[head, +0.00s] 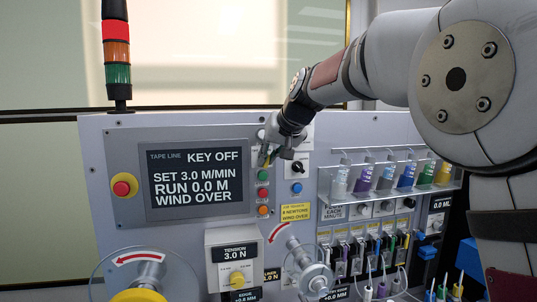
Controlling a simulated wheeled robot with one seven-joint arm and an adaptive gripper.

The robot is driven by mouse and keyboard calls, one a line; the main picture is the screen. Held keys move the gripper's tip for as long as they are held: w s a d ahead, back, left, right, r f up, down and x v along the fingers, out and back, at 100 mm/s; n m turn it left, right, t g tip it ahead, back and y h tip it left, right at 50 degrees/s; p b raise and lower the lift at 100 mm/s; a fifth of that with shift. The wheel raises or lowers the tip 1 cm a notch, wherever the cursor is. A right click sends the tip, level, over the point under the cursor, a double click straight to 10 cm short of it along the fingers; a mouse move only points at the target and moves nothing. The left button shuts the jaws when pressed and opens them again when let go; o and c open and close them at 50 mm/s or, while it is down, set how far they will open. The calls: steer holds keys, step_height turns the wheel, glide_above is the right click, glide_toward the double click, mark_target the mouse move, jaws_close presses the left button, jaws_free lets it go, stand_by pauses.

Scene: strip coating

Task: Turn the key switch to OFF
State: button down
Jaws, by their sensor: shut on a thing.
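My gripper (267,157) is at the control panel (210,122), at the top of the column of buttons right of the display. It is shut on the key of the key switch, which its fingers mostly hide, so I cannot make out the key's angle. The display (196,181) reads "KEY OFF", with "SET 3.0 M/MIN", "RUN 0.0 M" and "WIND OVER" below.
Green (263,175), red and orange buttons sit just below my gripper. A black knob (297,167) and blue button (297,188) are close on its right. A red emergency button (122,188) is left of the display. A shelf of bottles (363,180) juts out at right.

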steer(key=shift+a+r+n+h+p, duration=0.15)
steer(key=shift+n+h+p, duration=0.25)
steer(key=shift+h+p, duration=0.4)
steer(key=shift+a+h+p, duration=0.1)
steer(key=shift+h+p, duration=0.3)
steer(key=shift+p, duration=0.1)
steer(key=shift+n+t, duration=0.3)
steer(key=shift+n, duration=0.1)
steer(key=shift+w+h, duration=0.1)
steer(key=shift+h, duration=0.2)
